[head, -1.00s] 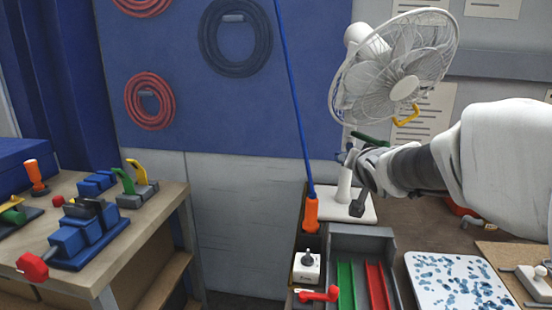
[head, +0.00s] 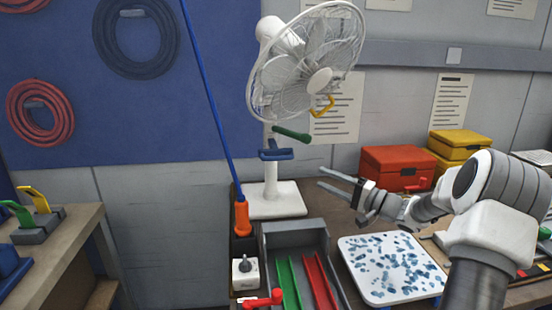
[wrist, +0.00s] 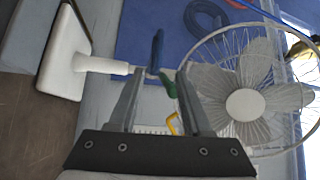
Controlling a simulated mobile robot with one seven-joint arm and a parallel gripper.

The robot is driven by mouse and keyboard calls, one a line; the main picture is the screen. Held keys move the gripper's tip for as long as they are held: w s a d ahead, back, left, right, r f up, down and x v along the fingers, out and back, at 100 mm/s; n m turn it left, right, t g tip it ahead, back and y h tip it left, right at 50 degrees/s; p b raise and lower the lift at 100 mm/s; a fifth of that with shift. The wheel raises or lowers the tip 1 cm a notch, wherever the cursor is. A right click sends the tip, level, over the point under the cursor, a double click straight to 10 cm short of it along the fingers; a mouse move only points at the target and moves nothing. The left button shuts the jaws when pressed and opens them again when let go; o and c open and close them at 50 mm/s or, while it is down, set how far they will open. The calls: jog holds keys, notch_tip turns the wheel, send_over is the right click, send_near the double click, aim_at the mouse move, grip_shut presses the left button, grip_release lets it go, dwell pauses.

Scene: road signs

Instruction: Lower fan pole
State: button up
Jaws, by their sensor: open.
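A white pedestal fan (head: 305,62) stands on a white square base (head: 277,202) at the back of the bench. Its pole (head: 271,175) is short, with a blue clamp handle (head: 276,153) around it and a green handle (head: 292,134) just above. A yellow handle (head: 322,106) sits under the fan head. My gripper (head: 328,182) is open and empty, to the right of the pole and apart from it. In the wrist view, the blue handle (wrist: 156,52) and green handle (wrist: 168,83) show ahead between my fingers (wrist: 158,95).
A grey tray with green and red strips (head: 288,278) and a white speckled board (head: 392,268) lie in front. Red (head: 398,167) and yellow (head: 460,145) boxes stand at right. An orange-handled blue rod (head: 242,218) rises left of the fan base.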

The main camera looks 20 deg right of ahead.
aim_at(277, 158)
jog(key=b+x, duration=0.1)
jog(key=x, duration=1.6)
jog(key=shift+w+a+r, duration=0.1)
jog(key=shift+r, duration=0.05)
grip_shut()
dwell(0.7)
